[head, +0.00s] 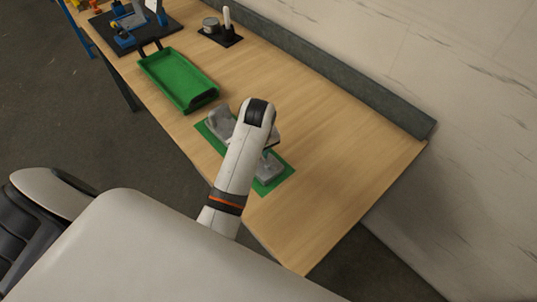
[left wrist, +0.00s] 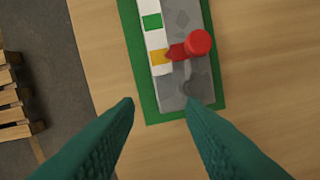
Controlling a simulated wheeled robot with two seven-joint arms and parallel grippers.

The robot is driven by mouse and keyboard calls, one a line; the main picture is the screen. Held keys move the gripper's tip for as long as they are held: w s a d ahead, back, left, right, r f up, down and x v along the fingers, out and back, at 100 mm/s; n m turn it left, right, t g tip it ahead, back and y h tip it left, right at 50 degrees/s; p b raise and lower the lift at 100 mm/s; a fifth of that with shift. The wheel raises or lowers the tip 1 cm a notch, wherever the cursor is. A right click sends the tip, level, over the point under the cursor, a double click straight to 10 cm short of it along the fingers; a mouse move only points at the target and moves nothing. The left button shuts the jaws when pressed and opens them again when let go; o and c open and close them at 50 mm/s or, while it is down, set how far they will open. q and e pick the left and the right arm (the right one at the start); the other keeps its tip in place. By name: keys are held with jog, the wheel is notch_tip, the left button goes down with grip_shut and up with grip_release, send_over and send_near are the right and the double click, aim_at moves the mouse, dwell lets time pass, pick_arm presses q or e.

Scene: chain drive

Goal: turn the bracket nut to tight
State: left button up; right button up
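A grey bracket fixture (head: 219,122) sits on a green mat (head: 282,180) on the wooden bench, partly hidden behind my arm in the head view. In the left wrist view its grey base (left wrist: 188,88) carries a red knob with a red pointer (left wrist: 198,43). The pointer reaches left to the yellow mark (left wrist: 160,57) on a white strip; a green mark (left wrist: 151,21) lies farther up the strip. My left gripper (left wrist: 160,104) is open and empty, its teal fingers apart near the fixture's lower end. Its fingers are hidden in the head view. My right gripper is out of view.
A green tray (head: 158,73) lies left of the fixture on the bench (head: 350,152). A black holder (head: 222,37) with a can and white item, and a dark board (head: 98,27) with blue parts, stand farther off. The bench's right end is clear. A grey upstand (head: 340,70) borders the wall.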

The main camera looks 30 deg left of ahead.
pick_arm(q)
jog(key=w+d+r+n+g+h, duration=0.1)
jog(key=w+r+n, duration=0.3)
jog(key=r, duration=0.2)
send_near(269, 162)
notch_tip(269, 162, down, 6)
jog(key=shift+f, duration=0.75)
grip_shut()
